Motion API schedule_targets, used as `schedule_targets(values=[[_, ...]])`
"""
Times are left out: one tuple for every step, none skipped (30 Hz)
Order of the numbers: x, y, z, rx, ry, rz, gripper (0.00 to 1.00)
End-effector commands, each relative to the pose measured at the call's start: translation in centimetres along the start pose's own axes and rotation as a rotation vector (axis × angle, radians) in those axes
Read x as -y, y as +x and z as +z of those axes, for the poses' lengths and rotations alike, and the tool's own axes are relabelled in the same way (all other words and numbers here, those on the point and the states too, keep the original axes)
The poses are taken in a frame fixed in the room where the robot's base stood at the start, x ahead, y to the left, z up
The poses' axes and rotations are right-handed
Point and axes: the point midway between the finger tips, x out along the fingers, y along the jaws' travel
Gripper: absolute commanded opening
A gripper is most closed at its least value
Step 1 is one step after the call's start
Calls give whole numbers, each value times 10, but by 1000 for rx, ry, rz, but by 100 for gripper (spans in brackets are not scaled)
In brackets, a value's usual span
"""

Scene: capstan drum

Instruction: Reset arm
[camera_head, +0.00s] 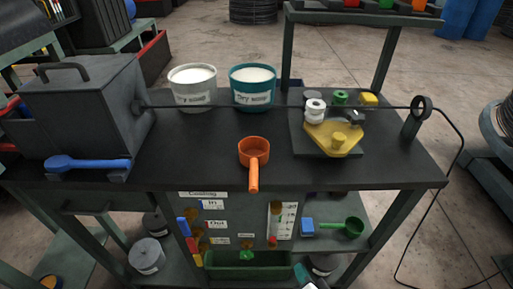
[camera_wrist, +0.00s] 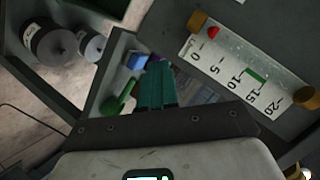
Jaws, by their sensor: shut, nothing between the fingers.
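My gripper (camera_wrist: 157,85) shows in the wrist view as two teal fingers pressed together, with nothing between them. A small part of my arm (camera_head: 309,281) shows at the bottom edge of the head view, in front of the bench and below its top. In the wrist view the fingers are near a blue block (camera_wrist: 137,61) and a green scoop (camera_wrist: 118,104). I cannot tell whether they touch anything. The same blue block (camera_head: 307,227) and green scoop (camera_head: 343,228) lie on the lower shelf in the head view.
The dark bench top (camera_head: 205,150) holds an orange scoop (camera_head: 254,151), a blue scoop (camera_head: 85,164), white (camera_head: 193,97) and teal (camera_head: 253,99) buckets, a grey box (camera_head: 80,105) and a yellow-plated device (camera_head: 335,138). A numbered scale (camera_wrist: 232,74) is on the front panel.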

Motion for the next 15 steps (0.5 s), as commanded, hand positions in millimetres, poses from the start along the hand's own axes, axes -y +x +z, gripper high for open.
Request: schedule_targets(values=[[-10,-10,-16,-11,-42,75,0],[-17,-16,-23,-11,-69,122,0],[-26,-25,-32,-4,-107,184,0],[-33,-32,-37,6,-135,230,0],[-39,-40,-43,20,-162,273,0],[-47,-51,-49,42,-197,331,0],[-53,-61,-53,64,-222,372,0],[-58,-70,-57,89,-248,410,0],[-64,-83,-61,127,-281,457,0],[-68,-94,-63,159,-305,490,0],[-72,-104,-65,194,-329,521,0],[-76,-120,-67,245,-360,558,0],[-78,-131,-68,286,-384,583,0],[-80,-143,-68,329,-407,604,0],[-82,-159,-69,388,-438,626,0]])
